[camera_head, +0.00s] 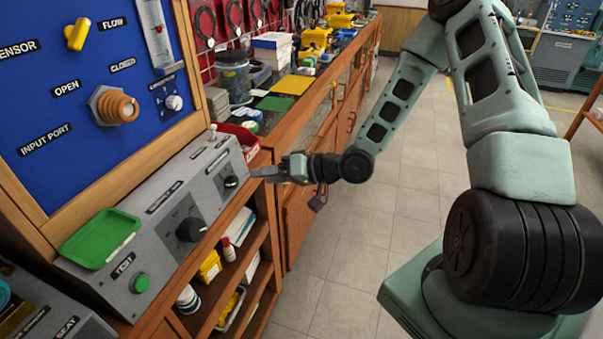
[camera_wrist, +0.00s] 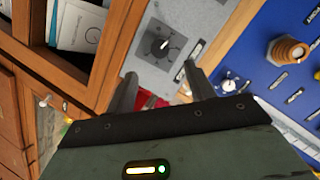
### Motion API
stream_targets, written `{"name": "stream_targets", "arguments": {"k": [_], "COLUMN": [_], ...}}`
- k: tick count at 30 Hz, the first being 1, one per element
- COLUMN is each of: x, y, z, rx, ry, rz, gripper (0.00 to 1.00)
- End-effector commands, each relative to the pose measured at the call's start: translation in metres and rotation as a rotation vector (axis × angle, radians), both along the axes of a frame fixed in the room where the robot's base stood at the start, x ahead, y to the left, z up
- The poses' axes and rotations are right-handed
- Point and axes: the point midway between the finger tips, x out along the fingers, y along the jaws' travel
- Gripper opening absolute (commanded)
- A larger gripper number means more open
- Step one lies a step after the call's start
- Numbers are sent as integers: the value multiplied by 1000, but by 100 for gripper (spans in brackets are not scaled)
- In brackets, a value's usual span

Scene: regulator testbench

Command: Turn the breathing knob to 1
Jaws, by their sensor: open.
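A black dial knob (camera_head: 231,182) sits at the right end of the sloped grey control box, closest to my gripper (camera_head: 268,174). The wrist view shows a black knob (camera_wrist: 158,46) with a white pointer mark on a dark square plate, just beyond my fingertips (camera_wrist: 159,72). The label beside it is too small to read, so I cannot tell if it is the breathing knob. A larger black knob (camera_head: 191,229) is further left on the box. A white knob (camera_head: 173,102) with a numbered scale is on the blue panel. My gripper is open, empty and apart from the knobs.
A green tray (camera_head: 100,238) and green TEST button (camera_head: 140,283) are at the box's left end. A red bin (camera_head: 240,138) is behind its right end. Shelves with bottles and boxes lie below. The tiled floor (camera_head: 345,235) is clear.

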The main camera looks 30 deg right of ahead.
Motion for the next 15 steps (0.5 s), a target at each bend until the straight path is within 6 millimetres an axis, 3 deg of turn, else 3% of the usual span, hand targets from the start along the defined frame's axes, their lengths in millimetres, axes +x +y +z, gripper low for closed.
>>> {"name": "stream_targets", "arguments": {"k": [6, 15], "x": [-33, -58], "y": [-35, -58], "z": [16, 28], "rx": [-2, 0], "ry": [0, -1], "rz": [-6, -2], "gripper": [54, 54]}}
